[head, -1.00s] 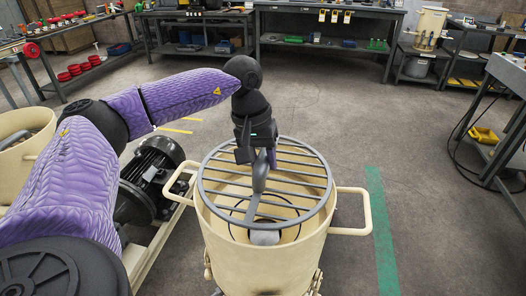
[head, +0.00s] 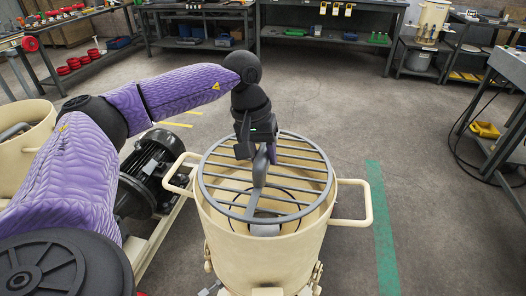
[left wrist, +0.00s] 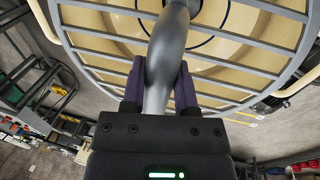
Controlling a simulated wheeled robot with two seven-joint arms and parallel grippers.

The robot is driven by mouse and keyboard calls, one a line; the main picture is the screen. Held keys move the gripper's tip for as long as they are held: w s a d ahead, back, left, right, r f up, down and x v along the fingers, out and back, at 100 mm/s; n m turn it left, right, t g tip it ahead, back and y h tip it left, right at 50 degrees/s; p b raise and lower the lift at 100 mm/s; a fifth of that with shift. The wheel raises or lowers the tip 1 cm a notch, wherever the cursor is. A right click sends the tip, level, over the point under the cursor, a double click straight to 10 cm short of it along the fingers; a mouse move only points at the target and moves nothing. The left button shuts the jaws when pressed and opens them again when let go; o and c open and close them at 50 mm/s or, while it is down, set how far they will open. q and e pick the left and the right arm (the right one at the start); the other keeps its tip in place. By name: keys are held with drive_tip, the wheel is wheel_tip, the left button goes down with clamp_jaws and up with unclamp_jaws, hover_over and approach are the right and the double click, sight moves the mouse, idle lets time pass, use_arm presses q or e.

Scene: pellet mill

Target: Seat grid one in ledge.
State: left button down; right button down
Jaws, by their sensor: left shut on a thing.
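Grid one is a round grey grate (head: 259,174) with parallel bars and a thick upright handle. It lies roughly level over the mouth of a cream drum (head: 262,259) in the head view. Its ring looks at or slightly above the drum's rim; I cannot tell whether it touches. The ledge inside is not clearly visible. My left gripper (head: 259,152) points down over the grid and is shut on its handle. The left wrist view shows the handle (left wrist: 168,45) between the purple fingers, with the bars beyond. My right gripper is not in view.
The drum has loop handles (head: 352,222) at both sides. A black motor (head: 152,172) stands left of it, below my left arm. Another cream drum (head: 22,118) is at far left. Workbenches line the back and right. Floor right of the drum is clear, with a green stripe (head: 381,225).

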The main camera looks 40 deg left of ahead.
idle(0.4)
use_arm(q)
drive_tip(key=shift+f+b, duration=0.45)
drive_tip(key=shift+f, duration=0.1)
drive_tip(key=shift+a+b+x, duration=0.1)
drive_tip(key=shift+b+x, duration=0.45)
drive_tip(key=shift+x, duration=0.15)
drive_tip(key=shift+a+b+x, duration=0.15)
drive_tip(key=shift+b+x, duration=0.35)
drive_tip(key=shift+x, duration=0.15)
drive_tip(key=shift+s+f, duration=0.15)
drive_tip(key=shift+a+b+x, duration=0.1)
drive_tip(key=shift+b+x, duration=0.45)
drive_tip(key=shift+x, duration=0.1)
drive_tip(key=shift+a+b+x, duration=0.15)
drive_tip(key=shift+b+x, duration=0.35)
drive_tip(key=shift+x, duration=0.15)
drive_tip(key=shift+s+f, duration=0.1)
drive_tip(key=shift+s, duration=0.05)
drive_tip(key=shift+b+x, duration=0.85)
drive_tip(key=shift+x, duration=0.2)
drive_tip(key=shift+s+a+f, duration=0.1)
drive_tip(key=shift+a, duration=0.05)
